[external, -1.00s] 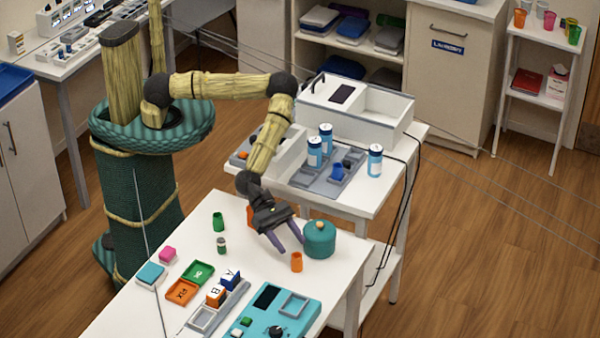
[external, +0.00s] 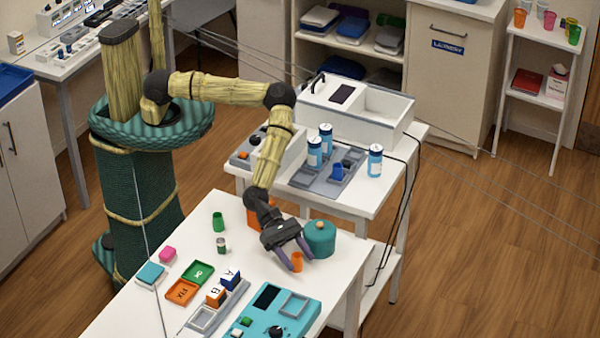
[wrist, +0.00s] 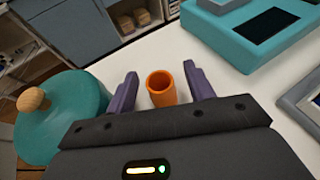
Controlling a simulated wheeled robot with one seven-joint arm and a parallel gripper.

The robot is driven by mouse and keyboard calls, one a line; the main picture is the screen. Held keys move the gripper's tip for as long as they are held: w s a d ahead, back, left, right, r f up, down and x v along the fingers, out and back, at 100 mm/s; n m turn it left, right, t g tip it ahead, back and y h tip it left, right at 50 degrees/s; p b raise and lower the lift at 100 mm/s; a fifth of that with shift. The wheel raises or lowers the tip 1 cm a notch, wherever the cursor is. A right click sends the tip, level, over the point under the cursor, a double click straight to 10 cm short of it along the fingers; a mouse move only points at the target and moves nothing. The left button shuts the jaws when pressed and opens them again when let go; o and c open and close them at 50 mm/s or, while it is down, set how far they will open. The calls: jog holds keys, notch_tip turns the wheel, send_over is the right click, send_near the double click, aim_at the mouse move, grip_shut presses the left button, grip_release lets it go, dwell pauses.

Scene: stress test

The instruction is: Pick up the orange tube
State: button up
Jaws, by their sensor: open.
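The orange tube (external: 297,262) stands upright on the white table (external: 215,285), near its right edge. In the wrist view the tube (wrist: 161,88) shows its open top and sits between the two purple fingers of my gripper (wrist: 163,88). The tube's lower part is partly hidden behind the gripper body in the wrist view.
A teal lidded pot (external: 320,239) stands close beside my gripper; it also shows at left in the wrist view (wrist: 62,125). A teal device (external: 262,318) lies nearer the front. A green cup (external: 218,222) and a small jar (external: 221,245) stand to the left.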

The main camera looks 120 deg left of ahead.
dwell(0.3)
jog(key=c, duration=1)
jog(key=shift+r, duration=0.15)
notch_tip(320, 180, up, 10)
jog(key=shift+f+b, duration=0.1)
jog(key=shift+b, duration=0.4)
jog(key=shift+c, duration=0.2)
